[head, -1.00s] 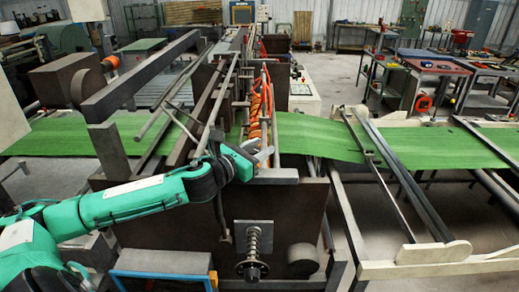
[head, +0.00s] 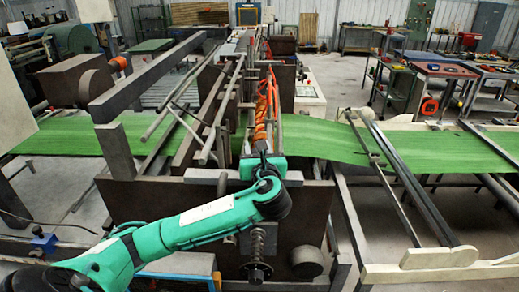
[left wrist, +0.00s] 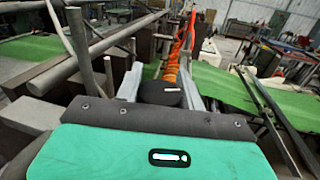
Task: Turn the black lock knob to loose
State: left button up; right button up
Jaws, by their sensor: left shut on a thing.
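The black lock knob (left wrist: 158,93) shows in the left wrist view as a dark round cap with a short white mark lying nearly sideways. My left gripper (left wrist: 162,84) has one grey finger on each side of the knob and is shut on it. In the head view my left gripper (head: 263,156) is at the top of the brown machine frame, at the near end of the orange coil. My wrist and fingers hide the knob there. My right gripper is in neither view.
The orange coil (head: 266,108) runs back from the knob between metal rails. Green sheet (head: 325,141) passes through the machine to both sides. A spring with a black handwheel (head: 256,271) sticks out of the front, below my arm. Grey bars (head: 216,110) stand close at the left.

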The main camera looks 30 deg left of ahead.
pick_arm(q)
jog(key=n+g+y, duration=0.1)
jog(key=n+g, duration=0.1)
jog(key=n+g+y, duration=0.1)
jog(key=g+y, duration=0.1)
jog(key=shift+s+a+n+g+y, duration=0.2)
jog(key=shift+n+g+y, duration=0.1)
jog(key=shift+n+g, duration=0.1)
jog(key=n+g, duration=0.1)
jog(key=g, duration=0.1)
jog(key=n+g+y, duration=0.1)
jog(key=n+g, duration=0.1)
jog(key=n+g+y, duration=0.1)
jog(key=g, duration=0.1)
jog(key=shift+s+f+n+g, duration=0.1)
jog(key=shift+s+n+g, duration=0.2)
jog(key=shift+s, duration=0.05)
jog(key=n+g, duration=0.1)
jog(key=g, duration=0.1)
jog(key=n+g, duration=0.1)
jog(key=g, duration=0.1)
jog(key=n+g, duration=0.2)
jog(key=shift+s+g, duration=0.35)
jog(key=shift+g, duration=0.05)
jog(key=shift+s+n+g+h, duration=0.2)
jog(key=shift+n+g+h, duration=0.5)
jog(key=shift+n+g, duration=0.4)
jog(key=shift+s+n+g+h, duration=0.15)
jog(key=shift+n+g+h, duration=0.6)
jog(key=shift+g, duration=0.65)
